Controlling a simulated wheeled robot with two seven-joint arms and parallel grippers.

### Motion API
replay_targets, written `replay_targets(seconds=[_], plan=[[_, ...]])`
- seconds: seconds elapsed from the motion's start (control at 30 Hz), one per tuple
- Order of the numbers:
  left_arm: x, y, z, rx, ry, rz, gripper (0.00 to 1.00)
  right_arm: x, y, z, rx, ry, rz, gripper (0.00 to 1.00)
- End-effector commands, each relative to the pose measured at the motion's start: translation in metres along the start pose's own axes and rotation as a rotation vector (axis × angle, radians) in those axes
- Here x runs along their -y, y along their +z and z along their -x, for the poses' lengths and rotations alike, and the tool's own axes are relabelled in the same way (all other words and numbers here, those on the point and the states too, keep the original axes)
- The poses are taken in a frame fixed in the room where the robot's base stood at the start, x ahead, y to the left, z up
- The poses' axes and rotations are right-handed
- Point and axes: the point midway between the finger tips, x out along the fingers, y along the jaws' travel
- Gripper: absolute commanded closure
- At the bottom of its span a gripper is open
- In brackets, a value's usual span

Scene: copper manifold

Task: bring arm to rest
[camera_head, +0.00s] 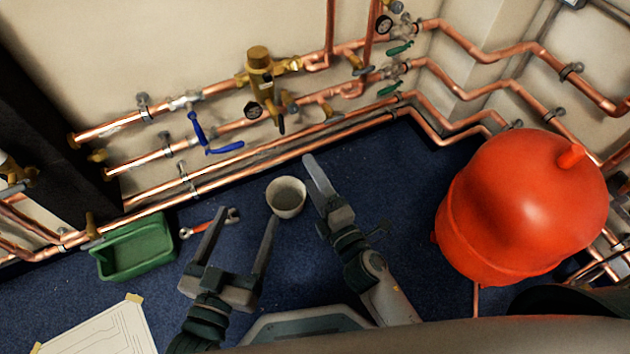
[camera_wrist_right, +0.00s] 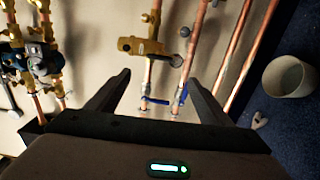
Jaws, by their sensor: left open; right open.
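My left gripper (camera_head: 240,242) is open and empty, its two dark fingers pointing up the picture above the blue floor. My right gripper (camera_head: 316,180) is seen nearly edge-on in the head view, beside the bucket. In the right wrist view the right gripper's two fingers (camera_wrist_right: 160,92) are spread wide with nothing between them but the pipes and wall behind. Neither gripper touches the pipes in what I can see.
Copper pipes (camera_head: 270,145) with blue-handled valves (camera_head: 197,130) run along the wall. A white bucket (camera_head: 286,197), red-handled wrench (camera_head: 205,226), green tray (camera_head: 137,247) and paper sheet (camera_head: 100,332) lie on the floor (camera_head: 395,185). A large red tank (camera_head: 515,205) stands at right.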

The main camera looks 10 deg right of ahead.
Motion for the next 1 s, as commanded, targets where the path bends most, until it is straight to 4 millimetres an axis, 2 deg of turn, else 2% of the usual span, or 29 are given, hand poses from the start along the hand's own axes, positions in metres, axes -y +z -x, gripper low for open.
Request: replay_targets(seconds=[0.2,0.8,1.0], plan=[[0.000,-0.002,0.000,-0.009,0.001,-0.002,0.27,-0.001,0.000,0.010,0.000,0.001,0.001,0.27],[-0.002,0.000,0.001,-0.006,0.004,0.001,0.27,-0.001,0.000,0.011,0.000,0.000,-0.005,0.27],[-0.002,-0.001,0.000,-0.007,0.003,0.000,0.27,-0.005,0.001,0.021,0.007,-0.005,-0.133,0.27]])
